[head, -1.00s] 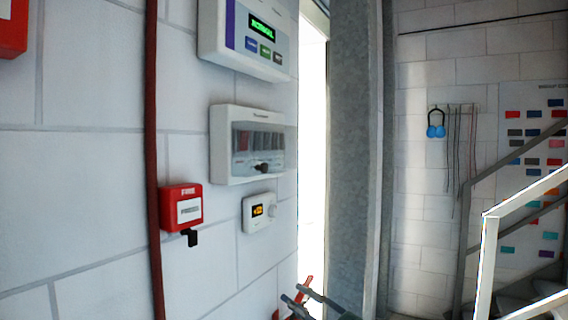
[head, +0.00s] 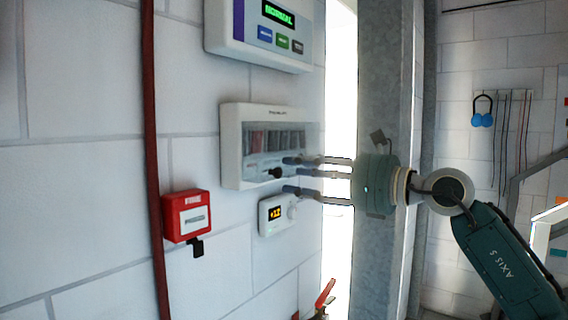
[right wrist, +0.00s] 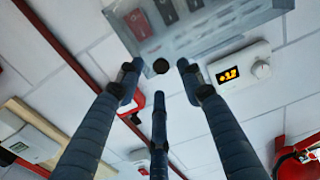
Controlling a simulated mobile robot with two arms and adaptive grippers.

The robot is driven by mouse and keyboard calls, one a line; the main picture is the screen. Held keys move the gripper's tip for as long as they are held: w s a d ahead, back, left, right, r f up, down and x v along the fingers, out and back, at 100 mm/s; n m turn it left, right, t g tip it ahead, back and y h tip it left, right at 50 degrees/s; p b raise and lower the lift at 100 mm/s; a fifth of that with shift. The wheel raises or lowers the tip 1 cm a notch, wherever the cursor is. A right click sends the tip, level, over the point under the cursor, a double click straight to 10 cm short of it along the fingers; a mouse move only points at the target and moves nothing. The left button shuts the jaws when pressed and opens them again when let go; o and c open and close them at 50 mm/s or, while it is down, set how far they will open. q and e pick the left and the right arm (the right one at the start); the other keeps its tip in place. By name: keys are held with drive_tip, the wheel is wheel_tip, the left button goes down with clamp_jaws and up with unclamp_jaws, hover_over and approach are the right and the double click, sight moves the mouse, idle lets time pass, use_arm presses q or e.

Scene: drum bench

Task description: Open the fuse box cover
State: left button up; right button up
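The fuse box (head: 231,150) is a white box on the wall with a clear cover (head: 290,140) over dark fuses. The cover is closed and has a black knob (head: 273,173) near its lower edge. My right gripper (head: 291,174) points at the box from the right, its three fingers spread and empty, the tips close to the knob. In the right wrist view the knob (right wrist: 161,66) shows between the open fingertips (right wrist: 158,82), apparently untouched, below the clear cover (right wrist: 215,25). My left gripper is out of view.
A thermostat (head: 277,214) sits just below the box and an alarm panel (head: 262,50) above it. A red fire call point (head: 187,215) and red pipe (head: 152,150) are to the left. A grey column (head: 378,60) stands behind my gripper.

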sight(279, 172)
drive_tip(key=p+x, duration=0.1)
drive_tip(key=x, duration=0.2)
drive_tip(key=shift+w+a+r, duration=0.15)
drive_tip(key=shift+w+a, duration=0.1)
drive_tip(key=shift+a, duration=0.05)
drive_tip(key=shift+w+a, duration=0.15)
drive_tip(key=shift+a, duration=0.15)
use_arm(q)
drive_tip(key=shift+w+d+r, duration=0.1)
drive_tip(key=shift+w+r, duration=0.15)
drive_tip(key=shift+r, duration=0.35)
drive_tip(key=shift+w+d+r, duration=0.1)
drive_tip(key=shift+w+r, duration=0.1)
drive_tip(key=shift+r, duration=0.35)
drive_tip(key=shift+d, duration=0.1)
use_arm(e)
drive_tip(key=shift+d, duration=0.1)
drive_tip(key=shift+c, duration=0.5)
clamp_jaws()
